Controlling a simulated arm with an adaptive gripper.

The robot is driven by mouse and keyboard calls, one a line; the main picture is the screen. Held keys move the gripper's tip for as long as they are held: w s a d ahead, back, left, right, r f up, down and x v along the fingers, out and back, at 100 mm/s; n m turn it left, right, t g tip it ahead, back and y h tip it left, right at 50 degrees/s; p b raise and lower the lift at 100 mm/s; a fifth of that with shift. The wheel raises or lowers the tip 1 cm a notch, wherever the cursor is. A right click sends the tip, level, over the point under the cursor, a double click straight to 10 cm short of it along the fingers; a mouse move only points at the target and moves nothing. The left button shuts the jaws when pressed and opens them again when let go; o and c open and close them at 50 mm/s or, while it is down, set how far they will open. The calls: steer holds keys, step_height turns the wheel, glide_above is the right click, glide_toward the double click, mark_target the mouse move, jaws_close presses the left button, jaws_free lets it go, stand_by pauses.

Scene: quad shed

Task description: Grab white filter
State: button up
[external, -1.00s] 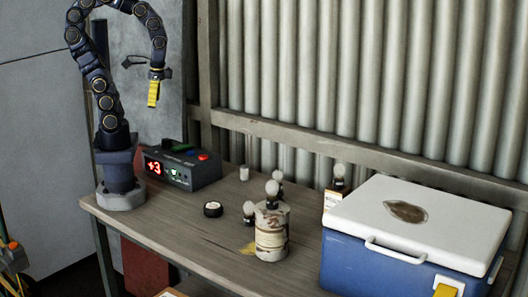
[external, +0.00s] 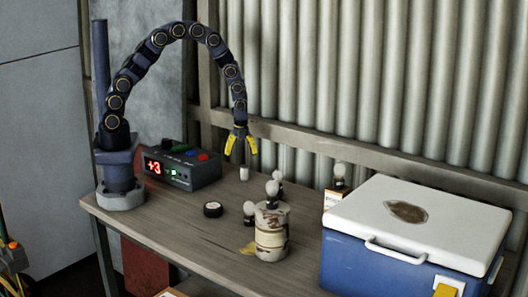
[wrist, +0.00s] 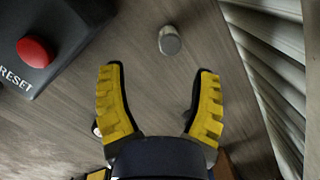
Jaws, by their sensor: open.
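A small whitish cylinder, which looks like the white filter (external: 244,173), stands on the wooden workbench near its back edge. In the wrist view the filter (wrist: 169,40) stands ahead of the fingertips, roughly in line with the gap between them. My gripper (external: 240,153) has yellow ridged fingers. It points down above the bench, and in the external view its tips overlap the area just above the filter. The gripper (wrist: 158,70) is open and nothing is between its fingers.
A dark control box (external: 182,167) with coloured buttons stands to the left of the filter. A round black-rimmed item (external: 213,209), a stained can (external: 271,232) and several bulbs are nearer the front. A blue cooler (external: 365,267) stands right. A corrugated wall (external: 350,80) is behind.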

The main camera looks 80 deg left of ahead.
mark_target(244, 166)
steer(key=shift+w+a+f, duration=0.15)
steer(key=shift+w+f, duration=0.05)
steer(key=shift+f, duration=0.6)
steer(key=shift+w+a+f, duration=0.1)
steer(key=shift+a+f, duration=0.1)
steer(key=shift+f, duration=0.95)
steer(key=shift+w+a+f, duration=0.15)
steer(key=shift+a+f, duration=0.1)
steer(key=shift+f, duration=0.9)
steer(key=shift+w+a+f, duration=0.1)
steer(key=shift+a+f, duration=0.1)
steer(key=shift+f, duration=0.95)
steer(key=c, duration=1)
